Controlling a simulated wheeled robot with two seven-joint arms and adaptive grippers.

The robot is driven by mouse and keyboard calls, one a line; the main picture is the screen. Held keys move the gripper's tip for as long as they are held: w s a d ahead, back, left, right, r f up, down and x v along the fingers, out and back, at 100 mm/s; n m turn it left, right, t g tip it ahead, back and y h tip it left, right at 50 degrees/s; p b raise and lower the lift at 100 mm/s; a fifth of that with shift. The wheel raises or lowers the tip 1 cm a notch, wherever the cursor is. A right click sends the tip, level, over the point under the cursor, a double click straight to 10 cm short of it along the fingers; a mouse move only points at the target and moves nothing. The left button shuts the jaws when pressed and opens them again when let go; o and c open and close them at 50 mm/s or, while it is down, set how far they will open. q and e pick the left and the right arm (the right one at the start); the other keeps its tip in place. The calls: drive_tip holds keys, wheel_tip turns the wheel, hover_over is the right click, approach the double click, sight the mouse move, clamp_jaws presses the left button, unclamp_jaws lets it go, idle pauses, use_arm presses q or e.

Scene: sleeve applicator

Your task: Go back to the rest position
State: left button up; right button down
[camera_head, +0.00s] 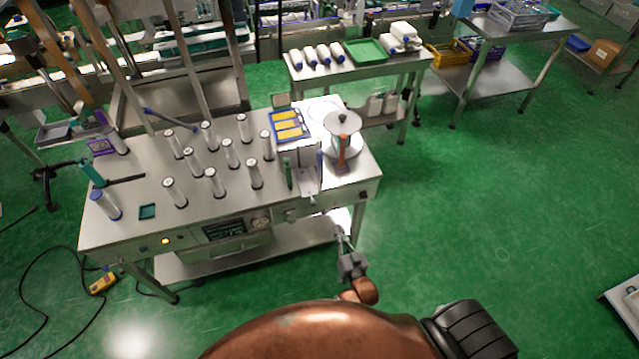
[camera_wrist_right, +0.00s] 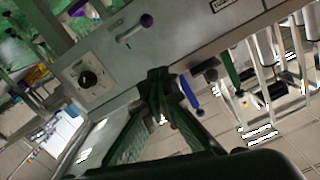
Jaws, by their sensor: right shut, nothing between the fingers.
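My right gripper (camera_head: 341,232) is in front of the right end of the steel sleeve applicator table (camera_head: 142,212), beside its front edge and apart from anything held. Its fingers are together and empty. In the right wrist view, the dark fingers of my right gripper (camera_wrist_right: 158,80) meet at their tips in front of a grey panel (camera_wrist_right: 185,38) with a black knob (camera_wrist_right: 88,79). My copper-coloured arm fills the bottom of the head view. My left gripper is not in view.
Several clear cylinders (camera_head: 228,153) stand on the table, with a yellow-and-blue tray (camera_head: 289,125) and a round reel device (camera_head: 343,125) at its right. A second table (camera_head: 361,73) stands behind. The green floor (camera_head: 480,190) is open to the right. Cables lie at lower left.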

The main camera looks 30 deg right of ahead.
drive_tip(key=s+a+f+n+g+y, duration=0.1)
drive_tip(key=s+f+g, duration=0.2)
drive_tip(key=s+f, duration=0.45)
drive_tip(key=s+a+f+n+g+y, duration=0.15)
drive_tip(key=s+f, duration=0.35)
drive_tip(key=f, duration=0.6)
drive_tip(key=s+a+f+n+g, duration=0.1)
drive_tip(key=s+f+g, duration=0.4)
drive_tip(key=f, duration=0.4)
drive_tip(key=s+d+f+n+g, duration=0.1)
drive_tip(key=s+f, duration=0.5)
drive_tip(key=s, duration=0.9)
drive_tip(key=s+d+f+n+g, duration=0.2)
drive_tip(key=s+f+g, duration=0.3)
drive_tip(key=s, duration=1)
drive_tip(key=shift+s+d+f+g, duration=0.2)
drive_tip(key=shift+d+f+g, duration=0.15)
drive_tip(key=shift+d+f, duration=0.2)
